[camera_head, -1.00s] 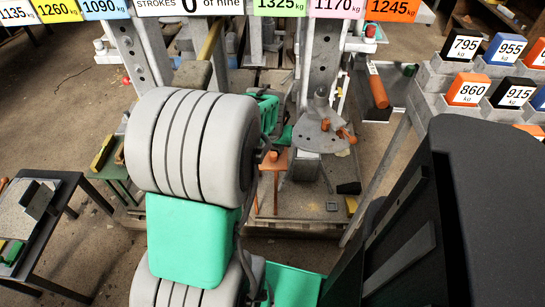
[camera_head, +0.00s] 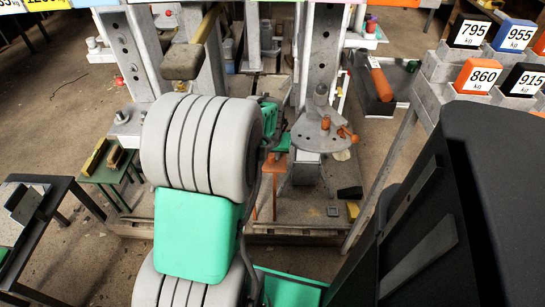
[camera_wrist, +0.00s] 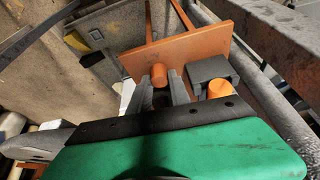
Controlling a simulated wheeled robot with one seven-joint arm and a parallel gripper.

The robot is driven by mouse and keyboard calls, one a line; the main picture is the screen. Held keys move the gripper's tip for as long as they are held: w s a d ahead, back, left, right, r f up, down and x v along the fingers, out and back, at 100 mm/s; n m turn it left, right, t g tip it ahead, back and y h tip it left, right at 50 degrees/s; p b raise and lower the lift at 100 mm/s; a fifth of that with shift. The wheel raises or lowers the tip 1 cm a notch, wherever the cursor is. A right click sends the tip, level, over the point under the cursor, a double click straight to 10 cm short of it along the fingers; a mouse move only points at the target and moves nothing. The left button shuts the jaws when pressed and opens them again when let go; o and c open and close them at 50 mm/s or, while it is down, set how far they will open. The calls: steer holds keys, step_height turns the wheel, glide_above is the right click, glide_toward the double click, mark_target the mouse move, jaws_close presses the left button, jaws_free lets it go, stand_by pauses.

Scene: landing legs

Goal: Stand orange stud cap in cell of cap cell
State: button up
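In the wrist view, my gripper (camera_wrist: 163,80) has its two grey fingers apart. An orange cylinder (camera_wrist: 160,76) lies between the fingertips, before an orange plate (camera_wrist: 185,48). I cannot tell whether the fingers touch it or whether it is the stud cap. A dark grey block (camera_wrist: 209,71) stands beside the right finger, with another orange cylinder (camera_wrist: 219,88) at its near side. I cannot tell whether this block is the cap cell. In the head view my own arm hides the fingertips; an orange stand (camera_head: 277,162) shows just beyond it.
A grey round plate (camera_head: 318,134) with orange pieces stands right of the arm. A dark wedge (camera_head: 350,192) and a yellow piece (camera_head: 352,208) lie on the grey base. Grey posts rise behind. A green bench (camera_head: 108,170) and a dark table (camera_head: 45,215) stand at left.

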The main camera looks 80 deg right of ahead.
mark_target(272, 156)
jaws_close()
step_height(272, 156, up, 6)
steer(key=p, duration=0.4)
steer(key=shift+p, duration=0.35)
